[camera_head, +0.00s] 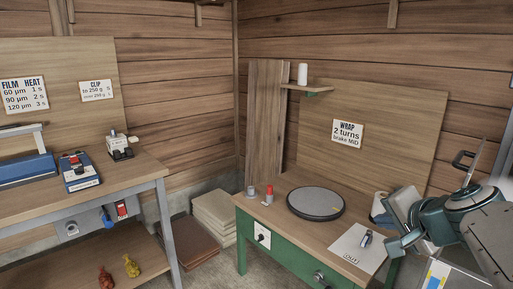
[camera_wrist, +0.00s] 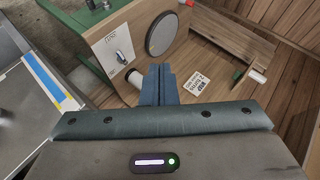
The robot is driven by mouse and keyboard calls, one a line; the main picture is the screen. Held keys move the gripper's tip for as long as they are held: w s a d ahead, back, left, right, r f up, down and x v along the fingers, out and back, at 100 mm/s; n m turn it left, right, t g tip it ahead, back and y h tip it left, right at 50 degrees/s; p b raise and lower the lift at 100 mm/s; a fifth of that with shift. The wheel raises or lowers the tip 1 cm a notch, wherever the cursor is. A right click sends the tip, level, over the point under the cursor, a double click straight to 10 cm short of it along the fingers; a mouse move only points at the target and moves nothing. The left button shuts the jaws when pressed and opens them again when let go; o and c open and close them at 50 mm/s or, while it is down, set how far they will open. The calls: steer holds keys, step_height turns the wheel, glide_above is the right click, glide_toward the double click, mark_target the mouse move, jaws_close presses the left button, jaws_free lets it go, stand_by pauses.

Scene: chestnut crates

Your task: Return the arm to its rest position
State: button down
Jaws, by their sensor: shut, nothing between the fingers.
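My gripper (camera_wrist: 160,70) is shut and empty in the wrist view, with its two dark fingers side by side. In the head view my arm is at the right edge, folded near the right end of the green bench (camera_head: 290,243). The gripper end overlaps the bench's right part in that view. I cannot tell its exact height above the bench.
The green bench carries a round dark turntable (camera_head: 315,203), a red-topped piece (camera_head: 269,194), a white sheet (camera_head: 357,246) and a white roll (camera_head: 380,205). A wooden bench (camera_head: 120,186) with devices stands left. Stacked sheets (camera_head: 214,212) lie between. Bare floor shows in front.

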steer(key=s+a+f+n+g+h+p, duration=0.1)
steer(key=s+a+f+n+g+p, duration=0.1)
steer(key=s+a+n+g+p, duration=0.6)
steer(key=s+a+n+p, duration=0.3)
steer(key=a, duration=0.2)
steer(key=shift+s, duration=0.35)
steer(key=shift+a, duration=0.1)
